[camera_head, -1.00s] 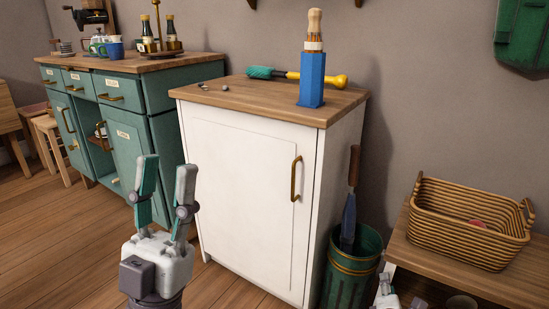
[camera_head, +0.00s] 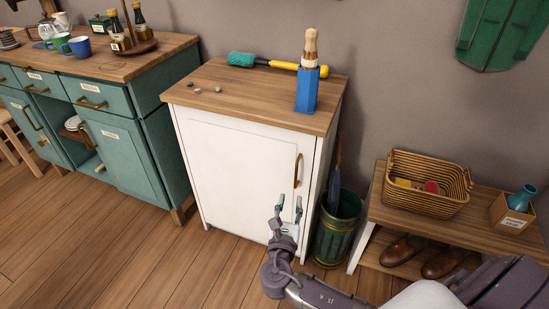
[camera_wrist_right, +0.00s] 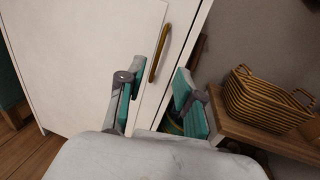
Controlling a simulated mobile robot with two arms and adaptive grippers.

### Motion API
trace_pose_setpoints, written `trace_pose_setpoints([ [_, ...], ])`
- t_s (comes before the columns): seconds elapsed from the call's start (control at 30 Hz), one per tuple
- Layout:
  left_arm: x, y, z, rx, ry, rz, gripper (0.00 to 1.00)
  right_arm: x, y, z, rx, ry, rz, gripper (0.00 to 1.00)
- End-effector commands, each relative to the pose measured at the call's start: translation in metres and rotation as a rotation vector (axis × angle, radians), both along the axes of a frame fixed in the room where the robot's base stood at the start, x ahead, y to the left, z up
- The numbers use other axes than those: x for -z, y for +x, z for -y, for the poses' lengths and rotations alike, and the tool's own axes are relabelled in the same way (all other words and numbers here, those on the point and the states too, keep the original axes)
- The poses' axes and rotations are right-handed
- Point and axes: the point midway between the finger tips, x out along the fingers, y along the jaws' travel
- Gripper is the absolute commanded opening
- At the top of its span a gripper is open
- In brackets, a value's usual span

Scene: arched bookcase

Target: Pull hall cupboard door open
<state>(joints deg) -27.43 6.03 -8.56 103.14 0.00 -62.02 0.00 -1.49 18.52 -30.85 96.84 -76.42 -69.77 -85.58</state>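The white hall cupboard (camera_head: 205,150) with a wooden top stands in the middle of the head view. Its door (camera_head: 238,175) is closed. A vertical brass handle (camera_head: 298,170) sits near the door's right edge; it also shows in the right wrist view (camera_wrist_right: 160,50). My right gripper (camera_head: 290,204) is open and empty, in front of the door just below the handle in the head view. In the right wrist view, the handle appears between and beyond the open fingers (camera_wrist_right: 160,70), with no contact visible. My left gripper is out of view.
A green bin (camera_head: 332,235) holding an umbrella-like item stands right of the cupboard. A bench (camera_head: 455,228) with a wicker basket (camera_head: 425,200) and shoes (camera_head: 402,250) is farther right. A green sideboard (camera_head: 120,150) stands left. The floor before the cupboard is clear.

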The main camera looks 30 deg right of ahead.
Motion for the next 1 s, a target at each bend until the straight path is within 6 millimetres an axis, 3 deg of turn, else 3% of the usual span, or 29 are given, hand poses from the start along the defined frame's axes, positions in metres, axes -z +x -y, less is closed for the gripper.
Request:
trace_pose_setpoints([
  [0.27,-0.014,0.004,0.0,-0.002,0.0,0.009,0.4,0.001,0.031,0.025,0.002,-0.006,0.003,0.35],
  [0.6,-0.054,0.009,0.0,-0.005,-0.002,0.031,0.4,0.002,0.086,0.068,0.002,-0.002,0.001,0.35],
  [0.8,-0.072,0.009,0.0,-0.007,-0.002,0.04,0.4,0.001,0.103,0.082,0.001,-0.001,0.001,0.35],
  [1.0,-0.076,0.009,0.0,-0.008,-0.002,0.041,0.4,0.001,0.107,0.085,0.0,0.001,0.0,0.35],
])
